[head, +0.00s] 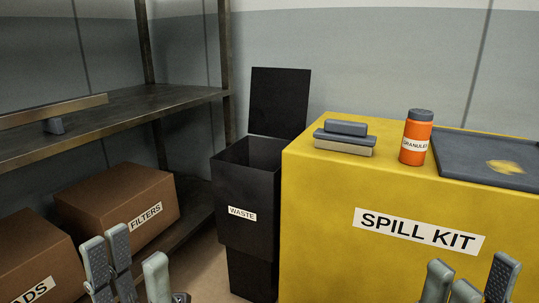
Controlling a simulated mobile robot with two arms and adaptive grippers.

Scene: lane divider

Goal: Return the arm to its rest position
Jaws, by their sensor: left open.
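My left gripper (134,257) is at the bottom left of the head view, fingers pointing up. Its fingers stand apart with nothing between them. It is in front of the shelf unit and its boxes, left of the black waste bin (242,234). My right gripper (473,277) is at the bottom right, in front of the yellow spill kit box (330,250). Its fingers are also spread and empty. The lower parts of both grippers and both arms are cut off by the frame edge.
On the spill kit stand a grey block on a tan-edged base (344,142), an orange granules canister (415,143) and a dark tray (455,150) with a yellow patch. The bin's lid (279,102) stands open. The shelf (120,112) holds a squeegee-like bar (50,112); boxes (118,205) sit below.

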